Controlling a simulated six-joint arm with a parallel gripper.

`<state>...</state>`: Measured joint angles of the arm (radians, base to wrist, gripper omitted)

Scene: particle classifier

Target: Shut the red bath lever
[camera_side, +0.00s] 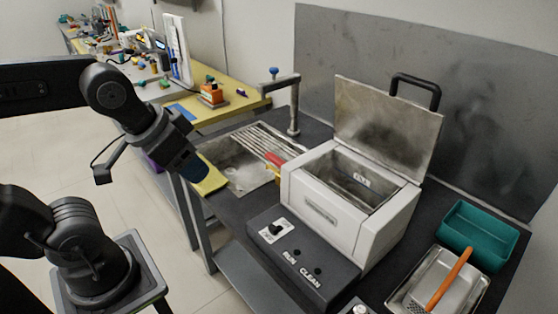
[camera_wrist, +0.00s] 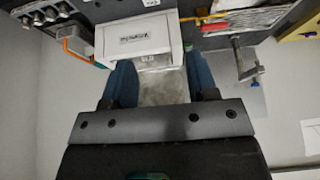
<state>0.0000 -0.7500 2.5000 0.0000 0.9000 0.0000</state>
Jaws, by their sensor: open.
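The red bath lever (camera_side: 275,159) sticks out from the left side of the white bath (camera_side: 325,211), close to the sink, in the side view. It lies roughly level, with a yellow part beneath it. The bath's lid (camera_side: 386,128) stands raised. My gripper (camera_side: 189,166) hangs in the air left of the lever, clear of it. In the wrist view my gripper (camera_wrist: 160,84) has its two blue fingers spread apart with nothing held between them. The white bath (camera_wrist: 138,45) shows beyond them, and a small red and yellow part beside it is too small to make out surely.
A sink (camera_side: 240,181) with a rack and a tap (camera_side: 294,105) stands left of the bath. A control box (camera_side: 292,262) sits in front. A teal tray (camera_side: 478,235) and a metal tray (camera_side: 400,297) with an orange-handled tool lie to the right.

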